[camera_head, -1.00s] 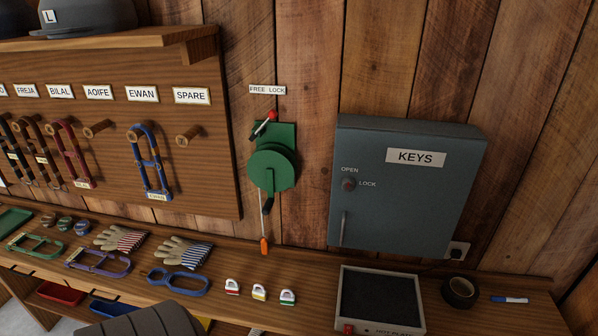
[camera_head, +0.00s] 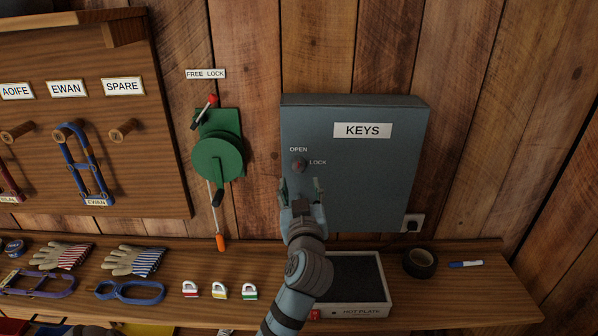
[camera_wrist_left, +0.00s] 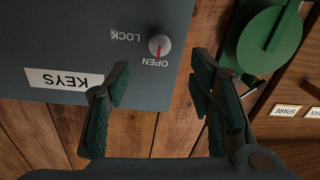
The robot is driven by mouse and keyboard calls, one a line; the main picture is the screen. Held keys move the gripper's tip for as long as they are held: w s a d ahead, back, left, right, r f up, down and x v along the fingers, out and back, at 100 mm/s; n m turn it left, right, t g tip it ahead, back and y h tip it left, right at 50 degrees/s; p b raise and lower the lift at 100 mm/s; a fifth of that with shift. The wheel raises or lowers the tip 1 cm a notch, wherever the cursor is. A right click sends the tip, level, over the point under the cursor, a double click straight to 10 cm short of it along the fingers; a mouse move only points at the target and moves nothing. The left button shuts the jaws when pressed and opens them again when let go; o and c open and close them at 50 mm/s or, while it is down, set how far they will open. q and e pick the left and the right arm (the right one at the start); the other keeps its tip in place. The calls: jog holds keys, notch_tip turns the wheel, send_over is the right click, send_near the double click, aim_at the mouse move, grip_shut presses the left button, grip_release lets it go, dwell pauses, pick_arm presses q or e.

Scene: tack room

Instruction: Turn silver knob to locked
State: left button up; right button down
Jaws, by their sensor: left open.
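The silver knob (camera_head: 299,165) is on the front of the grey KEYS cabinet (camera_head: 365,180), with OPEN printed above it and LOCK to its right. In the left wrist view, which is upside down, the knob (camera_wrist_left: 159,45) shows a red line pointing to OPEN. My left gripper (camera_head: 300,187) is open and empty, just below the knob in the head view. Its fingers (camera_wrist_left: 160,75) are spread to either side of the knob's line in the wrist view, apart from it. My arm hides the cabinet's lower left part. My right gripper is out of view.
A green FREE LOCK device (camera_head: 217,157) with a red-tipped lever hangs on the wall left of the cabinet. Below are a hot plate (camera_head: 375,285), black tape (camera_head: 420,263), a marker (camera_head: 465,264) and several small padlocks. A wall socket (camera_head: 412,223) is beside the cabinet.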

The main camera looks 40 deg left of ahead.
aim_at(299, 168)
pick_arm(q)
jog(key=b+x, duration=0.1)
jog(key=x, duration=0.7)
jog(key=shift+w+f, duration=0.2)
jog(key=shift+w+a+r+b, duration=0.1)
jog(key=shift+w+a+b, duration=0.1)
jog(key=shift+a+b, duration=0.1)
jog(key=shift+d, duration=0.1)
grip_shut()
